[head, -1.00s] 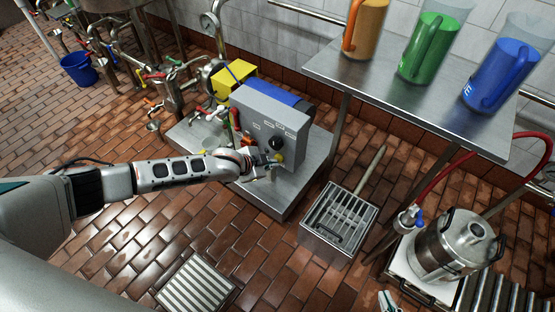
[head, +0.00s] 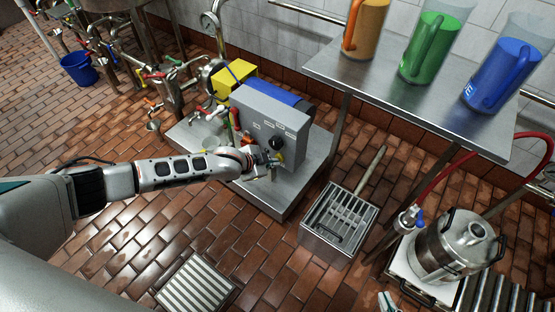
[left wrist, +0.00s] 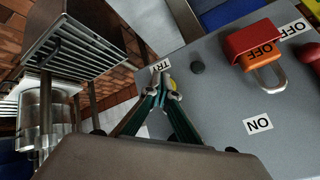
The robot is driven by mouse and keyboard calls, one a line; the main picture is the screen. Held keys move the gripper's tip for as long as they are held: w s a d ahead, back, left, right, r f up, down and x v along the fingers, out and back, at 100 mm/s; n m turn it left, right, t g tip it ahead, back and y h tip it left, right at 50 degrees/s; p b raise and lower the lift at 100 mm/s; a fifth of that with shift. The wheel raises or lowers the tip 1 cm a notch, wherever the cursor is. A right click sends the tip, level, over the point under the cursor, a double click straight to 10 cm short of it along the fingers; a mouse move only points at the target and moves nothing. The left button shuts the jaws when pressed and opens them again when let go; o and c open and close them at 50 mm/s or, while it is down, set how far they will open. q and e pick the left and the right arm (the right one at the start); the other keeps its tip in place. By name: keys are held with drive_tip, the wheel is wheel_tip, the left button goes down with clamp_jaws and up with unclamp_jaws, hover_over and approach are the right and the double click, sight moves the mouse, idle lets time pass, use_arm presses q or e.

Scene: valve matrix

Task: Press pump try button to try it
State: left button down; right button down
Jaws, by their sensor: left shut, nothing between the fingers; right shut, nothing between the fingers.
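The grey pump control box (head: 285,122) stands on a steel plinth, with labels and a black knob (head: 276,143) on its front. My right gripper (head: 387,300) shows only partly at the bottom edge, shut.
A red and orange OFF lock-like piece (left wrist: 262,50) and an ON label (left wrist: 259,125) sit on the panel. A steel table (head: 420,95) with coloured jugs stands behind. Pipes and valves crowd the left.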

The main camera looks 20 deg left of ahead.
use_arm(q)
drive_tip(key=shift+s+a+p, duration=0.3)
drive_tip(key=shift+s+p, duration=0.2)
drive_tip(key=shift+s, duration=0.3)
use_arm(e)
drive_tip(key=shift+w+r, duration=0.3)
drive_tip(key=shift+r, duration=0.2)
drive_tip(key=shift+w+r, duration=0.25)
drive_tip(key=shift+r, duration=0.25)
